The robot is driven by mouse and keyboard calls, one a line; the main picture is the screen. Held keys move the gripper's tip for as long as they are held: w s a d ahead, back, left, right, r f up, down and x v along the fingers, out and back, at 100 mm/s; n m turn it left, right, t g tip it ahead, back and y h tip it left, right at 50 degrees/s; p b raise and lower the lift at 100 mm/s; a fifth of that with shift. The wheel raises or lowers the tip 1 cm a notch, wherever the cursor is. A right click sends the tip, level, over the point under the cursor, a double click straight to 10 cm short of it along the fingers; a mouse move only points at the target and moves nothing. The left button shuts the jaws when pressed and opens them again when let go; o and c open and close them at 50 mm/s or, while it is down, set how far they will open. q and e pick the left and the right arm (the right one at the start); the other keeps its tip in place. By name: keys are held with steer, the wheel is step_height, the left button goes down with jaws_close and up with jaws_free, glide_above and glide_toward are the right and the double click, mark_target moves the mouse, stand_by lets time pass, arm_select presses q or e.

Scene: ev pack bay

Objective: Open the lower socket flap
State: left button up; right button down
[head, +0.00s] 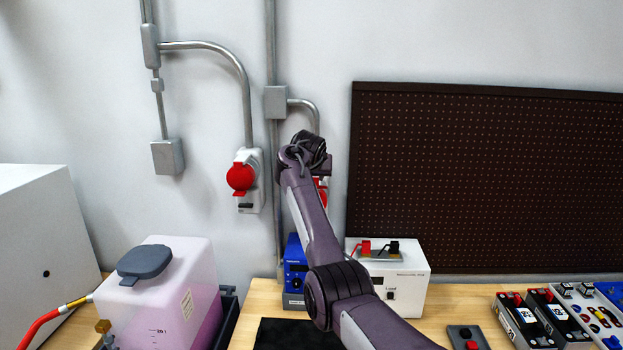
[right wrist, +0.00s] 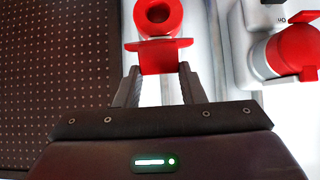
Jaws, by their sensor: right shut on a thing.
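Two red wall sockets show. The left one (head: 240,178) hangs on a grey-white housing with its round red cover facing out; it also shows at the right of the right wrist view (right wrist: 290,52). The right, slightly lower socket (head: 321,192) is mostly hidden behind my right arm in the head view. In the right wrist view its red round part (right wrist: 157,14) has a dark hollow. Its red flap tab (right wrist: 160,56) lies between the fingertips of my right gripper (right wrist: 158,72), which is shut on it. How far the flap stands open, I cannot tell. My left gripper is not in view.
Grey conduits (head: 270,60) and junction boxes run down the wall around the sockets. A dark pegboard (head: 480,180) is at right. Below, the bench holds a pink-filled canister (head: 165,300), a blue unit (head: 294,268), a white power box (head: 412,275) and battery modules (head: 525,318).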

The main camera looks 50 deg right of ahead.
stand_by(0.5)
steer(key=c, duration=1.3)
jaws_free()
steer(key=shift+f, duration=0.1)
steer(key=o, duration=0.4)
steer(key=shift+w+d, duration=0.15)
steer(key=shift+d, duration=0.05)
steer(key=shift+a, duration=0.1)
steer(key=shift+s+a+r+b, duration=0.2)
steer(key=shift+s+b, duration=0.05)
steer(key=shift+b, duration=0.05)
steer(key=b+v, duration=0.2)
steer(key=v, duration=0.5)
steer(key=shift+b, duration=0.3)
steer(key=shift+d, duration=0.1)
